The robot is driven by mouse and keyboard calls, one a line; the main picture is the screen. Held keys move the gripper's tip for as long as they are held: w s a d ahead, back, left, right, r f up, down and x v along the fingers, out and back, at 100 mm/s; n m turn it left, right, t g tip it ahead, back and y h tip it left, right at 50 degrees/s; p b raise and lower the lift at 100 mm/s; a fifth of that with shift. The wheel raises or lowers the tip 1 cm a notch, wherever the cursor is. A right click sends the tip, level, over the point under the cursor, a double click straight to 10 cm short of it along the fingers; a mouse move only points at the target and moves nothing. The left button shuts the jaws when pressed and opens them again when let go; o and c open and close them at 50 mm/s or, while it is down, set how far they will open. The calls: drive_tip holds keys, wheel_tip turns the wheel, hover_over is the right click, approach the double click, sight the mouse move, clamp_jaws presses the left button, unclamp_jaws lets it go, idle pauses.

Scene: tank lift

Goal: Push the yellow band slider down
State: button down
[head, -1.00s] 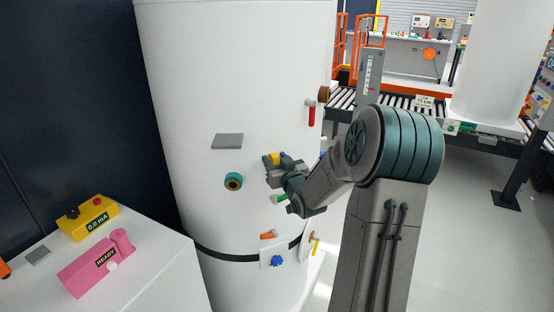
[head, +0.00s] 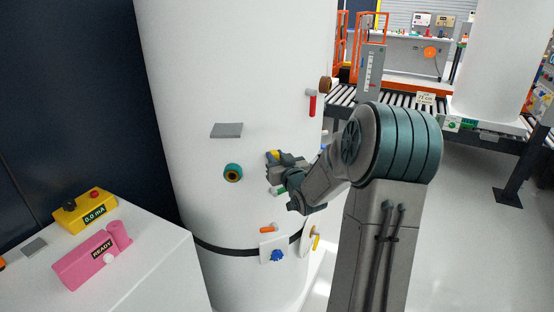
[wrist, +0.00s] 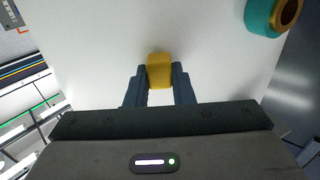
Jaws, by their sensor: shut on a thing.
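The yellow slider (head: 273,155) is on the face of the large white tank (head: 240,60), right of its middle in the head view. My gripper (head: 276,164) is at it, partly hiding it. In the wrist view the yellow slider (wrist: 160,71) sits between the two dark fingertips of my gripper (wrist: 160,78), which are shut on its sides. The white tank wall (wrist: 100,40) lies behind it. I cannot make out the slider's track or a scale.
Left of my gripper are a teal ring knob (head: 233,173) and a grey plate (head: 227,130). A green handle (head: 277,191) is just below, an orange handle (head: 268,229) lower. A red handle (head: 312,104) is above right. A bench (head: 150,270) stands at left.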

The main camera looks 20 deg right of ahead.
drive_tip(key=c, duration=1.2)
unclamp_jaws()
drive_tip(key=shift+c, duration=0.2)
drive_tip(key=s+b, duration=0.1)
drive_tip(key=s, duration=1.2)
drive_tip(key=shift+s+a+b, duration=0.3)
drive_tip(key=shift+s+b, duration=0.05)
drive_tip(key=shift+s, duration=0.05)
drive_tip(key=shift+f, duration=0.1)
